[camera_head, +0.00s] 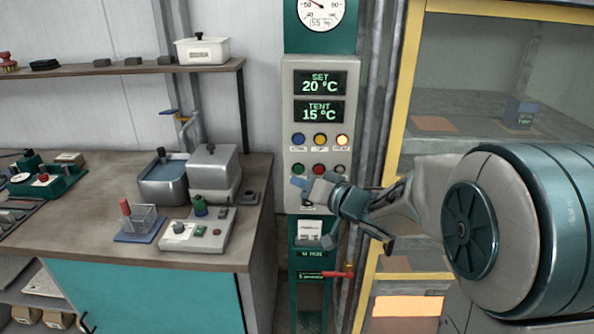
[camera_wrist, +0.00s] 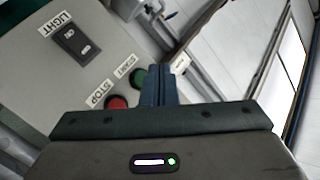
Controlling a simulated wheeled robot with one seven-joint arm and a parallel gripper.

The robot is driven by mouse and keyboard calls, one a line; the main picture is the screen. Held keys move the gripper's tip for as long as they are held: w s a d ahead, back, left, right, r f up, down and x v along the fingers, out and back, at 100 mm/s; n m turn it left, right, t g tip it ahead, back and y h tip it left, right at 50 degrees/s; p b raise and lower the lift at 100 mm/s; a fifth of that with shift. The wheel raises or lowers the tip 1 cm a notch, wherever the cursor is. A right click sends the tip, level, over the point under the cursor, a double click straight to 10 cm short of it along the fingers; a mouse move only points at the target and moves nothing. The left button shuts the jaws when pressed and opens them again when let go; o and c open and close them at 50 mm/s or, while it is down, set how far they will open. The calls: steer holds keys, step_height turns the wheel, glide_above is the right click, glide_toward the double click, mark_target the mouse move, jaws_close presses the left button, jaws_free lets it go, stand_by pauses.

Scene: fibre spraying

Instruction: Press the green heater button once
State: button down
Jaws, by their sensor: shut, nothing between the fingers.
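The green button (camera_head: 298,168) is at the left of the lower row on the grey control panel (camera_head: 288,115), with a red button (camera_head: 319,169) to its right. In the wrist view the green button (camera_wrist: 138,78) shows beside my fingers, partly covered by them, and the red button (camera_wrist: 117,102) is to its left. My gripper (camera_head: 301,183) is shut and empty, its fingertips just below the green button in the head view. In the wrist view my gripper (camera_wrist: 160,75) points at the panel close to the green button. I cannot tell whether they touch.
A black light switch (camera_wrist: 75,43) is on the same panel. The displays (camera_head: 319,97) read SET 20 °C and TENT 15 °C. A yellow-framed cabinet (camera_head: 398,110) stands right, a workbench (camera_head: 255,225) left.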

steer(key=s, duration=0.3)
stand_by(0.7)
